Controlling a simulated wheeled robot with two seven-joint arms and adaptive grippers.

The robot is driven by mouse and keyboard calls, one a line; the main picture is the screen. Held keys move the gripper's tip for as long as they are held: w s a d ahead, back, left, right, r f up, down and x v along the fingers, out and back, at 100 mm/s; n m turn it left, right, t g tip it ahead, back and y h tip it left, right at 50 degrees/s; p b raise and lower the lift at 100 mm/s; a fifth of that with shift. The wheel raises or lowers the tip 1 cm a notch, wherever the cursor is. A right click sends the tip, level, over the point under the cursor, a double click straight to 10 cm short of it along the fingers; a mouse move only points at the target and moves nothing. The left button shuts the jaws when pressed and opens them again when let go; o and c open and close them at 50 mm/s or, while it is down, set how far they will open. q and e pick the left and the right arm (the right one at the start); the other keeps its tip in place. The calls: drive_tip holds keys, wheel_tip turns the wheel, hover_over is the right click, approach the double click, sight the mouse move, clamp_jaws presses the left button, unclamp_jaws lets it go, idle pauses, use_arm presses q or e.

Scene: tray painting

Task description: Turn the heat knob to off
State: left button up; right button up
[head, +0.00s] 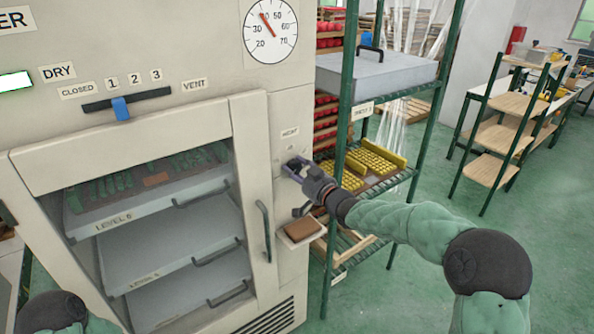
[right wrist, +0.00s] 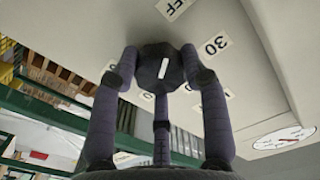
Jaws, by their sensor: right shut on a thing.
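The heat knob (right wrist: 152,62) is dark and many-sided, with a white pointer line on its face. In the right wrist view the fingers of my right gripper (right wrist: 160,75) close around it. The line runs nearly up and down there, and I cannot tell which end is the pointing end. A partly cut-off label ending in "FF" (right wrist: 173,8) and a "30" label (right wrist: 214,45) sit near the knob on the panel. In the head view my right gripper (head: 298,170) is at the dryer's right front panel, below a small label (head: 290,132), and mostly hides the knob. My left gripper is out of view.
The dryer (head: 170,120) has a glass door with a handle (head: 265,230), trays inside, a blue vent slider (head: 121,108) and a round dial (head: 270,30). A small brown-topped ledge (head: 302,229) is below my right gripper. A green rack (head: 345,130) stands close at right.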

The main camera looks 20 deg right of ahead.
drive_tip(key=o, duration=1.1)
drive_tip(key=shift+o, duration=0.2)
drive_tip(key=v, duration=1.2)
drive_tip(key=s+a+f+m+g+h, duration=0.1)
drive_tip(key=s+a+f+g, duration=0.1)
drive_tip(key=f, duration=0.8)
drive_tip(key=s+a+f+m+g, duration=0.1)
drive_tip(key=a+f+g, duration=0.15)
drive_tip(key=f, duration=0.75)
drive_tip(key=s+a+f+m+g+h, duration=0.1)
drive_tip(key=s+a+f+g, duration=0.15)
drive_tip(key=f, duration=0.65)
drive_tip(key=s+a+f+g, duration=0.2)
drive_tip(key=s+f+g, duration=0.1)
drive_tip(key=s+f, duration=0.3)
drive_tip(key=s+a+f+g, duration=0.3)
drive_tip(key=s+f, duration=0.4)
drive_tip(key=s, duration=0.4)
drive_tip(key=s+a+f+g+p, duration=0.1)
drive_tip(key=s+a+f+g, duration=0.1)
drive_tip(key=s+f, duration=0.5)
drive_tip(key=shift+s+a+m+g, duration=0.3)
drive_tip(key=shift+s+g, duration=0.45)
drive_tip(key=shift+g, duration=0.05)
